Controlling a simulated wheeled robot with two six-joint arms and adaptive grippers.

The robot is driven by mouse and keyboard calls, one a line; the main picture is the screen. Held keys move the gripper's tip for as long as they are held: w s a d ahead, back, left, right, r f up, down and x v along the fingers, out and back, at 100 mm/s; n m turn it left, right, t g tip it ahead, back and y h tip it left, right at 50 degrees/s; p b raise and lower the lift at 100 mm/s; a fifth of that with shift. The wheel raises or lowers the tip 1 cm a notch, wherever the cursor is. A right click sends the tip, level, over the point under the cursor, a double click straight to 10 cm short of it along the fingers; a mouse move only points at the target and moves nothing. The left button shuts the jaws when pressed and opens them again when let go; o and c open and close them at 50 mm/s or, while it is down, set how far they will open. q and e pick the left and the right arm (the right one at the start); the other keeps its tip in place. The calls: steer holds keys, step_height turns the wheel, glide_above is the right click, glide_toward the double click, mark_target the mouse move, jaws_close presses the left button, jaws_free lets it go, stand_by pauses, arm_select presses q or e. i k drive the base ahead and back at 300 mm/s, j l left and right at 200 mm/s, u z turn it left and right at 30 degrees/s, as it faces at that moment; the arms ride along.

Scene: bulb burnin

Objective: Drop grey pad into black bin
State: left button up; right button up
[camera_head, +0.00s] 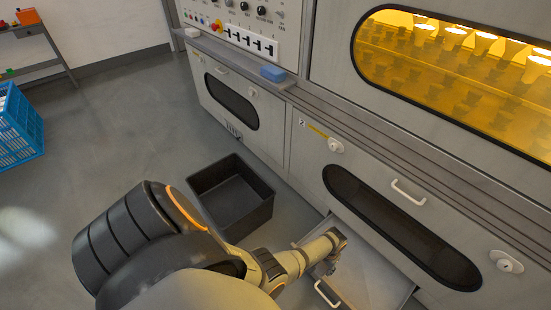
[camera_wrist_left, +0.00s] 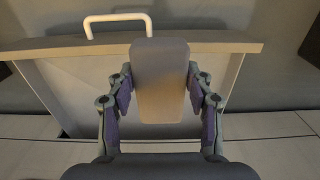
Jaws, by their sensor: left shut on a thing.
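The grey pad (camera_wrist_left: 160,85) is a flat, rounded rectangle in the left wrist view. It is held between the two fingers of my left gripper (camera_head: 331,258), which is shut on it. The gripper is over the open drawer (camera_head: 372,283); in the head view the pad cannot be made out clearly. The black bin (camera_head: 252,220) stands on the floor to the left of the drawer, in front of the cabinet. It looks empty, and my left arm passes in front of its lower edge. My right gripper is not in view.
The drawer's front board and white handle (camera_wrist_left: 118,24) show beyond the pad in the wrist view. A blue crate (camera_head: 14,135) is at the far left. A blue block (camera_head: 273,73) lies on the cabinet ledge. The floor left of the bin is clear.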

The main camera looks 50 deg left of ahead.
mark_target(230, 205)
steer(key=u, duration=2.1)
